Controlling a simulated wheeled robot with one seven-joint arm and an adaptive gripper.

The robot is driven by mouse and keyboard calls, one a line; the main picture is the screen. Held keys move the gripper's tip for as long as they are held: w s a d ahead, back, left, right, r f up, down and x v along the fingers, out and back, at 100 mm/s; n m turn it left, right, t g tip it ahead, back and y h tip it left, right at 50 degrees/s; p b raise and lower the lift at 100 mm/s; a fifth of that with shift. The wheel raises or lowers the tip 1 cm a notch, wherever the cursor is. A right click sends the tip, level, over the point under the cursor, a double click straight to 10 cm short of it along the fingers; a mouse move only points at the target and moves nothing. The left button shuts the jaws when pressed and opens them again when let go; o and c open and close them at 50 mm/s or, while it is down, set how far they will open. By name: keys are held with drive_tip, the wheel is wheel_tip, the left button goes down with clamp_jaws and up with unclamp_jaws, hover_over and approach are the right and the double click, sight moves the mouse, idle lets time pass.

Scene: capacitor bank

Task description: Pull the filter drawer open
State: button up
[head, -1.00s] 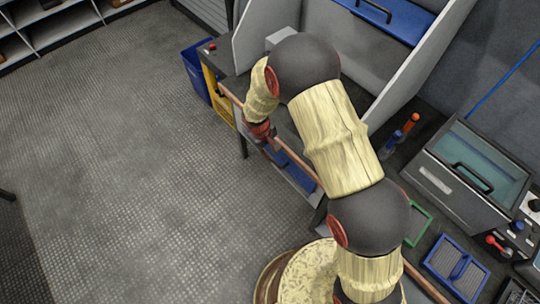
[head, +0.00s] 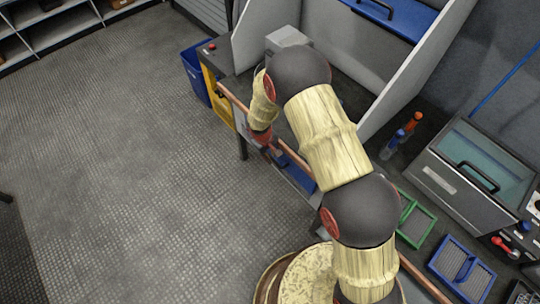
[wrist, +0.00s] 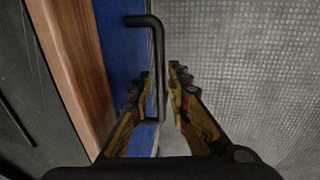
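The filter drawer has a blue front (wrist: 122,50) with a black bar handle (wrist: 158,60) in the wrist view. In the head view its blue front (head: 299,177) shows below the bench edge, partly hidden by my arm. My gripper (wrist: 161,72) is open, with one finger on each side of the handle bar. The left finger lies between the handle and the blue front; the right finger is on the outer side, with a gap to the bar. In the head view the fingertips are small and hard to make out near the drawer.
A wooden edge strip (wrist: 75,60) runs along the bench beside the drawer. Open grey floor (head: 110,170) lies in front. A blue bin (head: 194,70) stands beyond the bench end. Green (head: 416,220) and blue (head: 461,268) framed filters lie on the bench at right.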

drive_tip(key=shift+c, duration=0.7)
clamp_jaws()
